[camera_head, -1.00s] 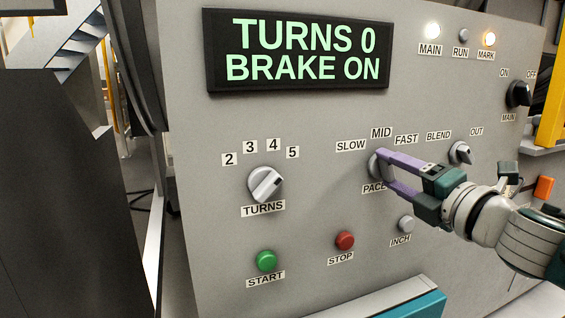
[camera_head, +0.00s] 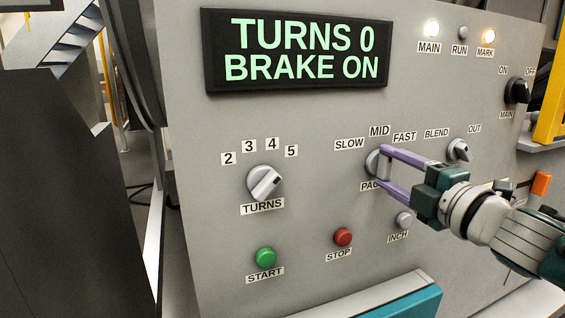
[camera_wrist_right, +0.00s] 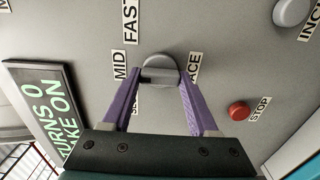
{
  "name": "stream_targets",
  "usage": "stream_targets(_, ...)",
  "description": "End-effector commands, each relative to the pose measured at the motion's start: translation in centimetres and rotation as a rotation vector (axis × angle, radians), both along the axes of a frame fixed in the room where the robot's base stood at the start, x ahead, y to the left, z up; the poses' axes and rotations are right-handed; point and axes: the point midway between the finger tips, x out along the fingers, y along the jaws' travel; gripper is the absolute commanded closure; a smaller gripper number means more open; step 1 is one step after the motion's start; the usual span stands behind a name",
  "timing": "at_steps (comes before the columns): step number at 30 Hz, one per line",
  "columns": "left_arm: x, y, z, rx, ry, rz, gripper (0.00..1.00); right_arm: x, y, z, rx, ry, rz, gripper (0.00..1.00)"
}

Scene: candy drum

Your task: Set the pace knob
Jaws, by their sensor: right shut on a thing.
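The pace knob (camera_head: 373,162) is a round grey knob with a raised bar, set in the grey panel under the labels SLOW, MID and FAST. My right gripper (camera_head: 377,166) reaches it from the right, with its purple fingers either side of the bar. In the right wrist view the knob (camera_wrist_right: 161,67) sits between the fingertips of the gripper (camera_wrist_right: 161,82), which are shut on the ends of its bar. The fingers cover part of the knob and its PACE label, and I cannot tell which mark it points to. My left gripper is out of view.
The turns knob (camera_head: 265,182) is to the left, the blend knob (camera_head: 458,150) to the right. Below are the green start button (camera_head: 265,258), red stop button (camera_head: 342,237) and grey inch button (camera_head: 404,220). The display (camera_head: 297,50) reads TURNS 0, BRAKE ON.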

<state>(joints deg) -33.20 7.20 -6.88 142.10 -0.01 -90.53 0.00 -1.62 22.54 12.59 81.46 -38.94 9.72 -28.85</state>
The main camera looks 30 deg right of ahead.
Motion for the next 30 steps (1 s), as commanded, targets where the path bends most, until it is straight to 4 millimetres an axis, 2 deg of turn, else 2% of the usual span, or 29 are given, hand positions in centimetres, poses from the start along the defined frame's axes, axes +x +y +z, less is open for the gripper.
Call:
stream_targets(5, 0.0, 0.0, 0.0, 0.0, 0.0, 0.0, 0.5, 0.0, 0.0, 0.1, -0.001, -0.001, 0.001, 0.96)
stream_targets(6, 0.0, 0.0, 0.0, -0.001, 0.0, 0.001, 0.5, 0.0, 0.0, 0.0, -0.001, -0.001, 0.001, 0.37)
stream_targets(13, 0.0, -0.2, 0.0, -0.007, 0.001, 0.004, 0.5, 0.0, 0.0, 0.0, -0.002, -0.001, 0.0, 0.11)
stream_targets(23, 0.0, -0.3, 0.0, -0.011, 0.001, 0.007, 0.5, -0.4, 0.1, -0.1, -0.002, 0.001, 0.001, 0.1)
stream_targets(26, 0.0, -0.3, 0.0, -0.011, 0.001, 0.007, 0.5, -1.5, 0.2, -0.1, -0.002, 0.002, 0.001, 0.1)
stream_targets(30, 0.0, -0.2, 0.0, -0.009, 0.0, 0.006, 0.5, -3.9, 0.4, -0.2, -0.003, 0.003, 0.001, 0.1)
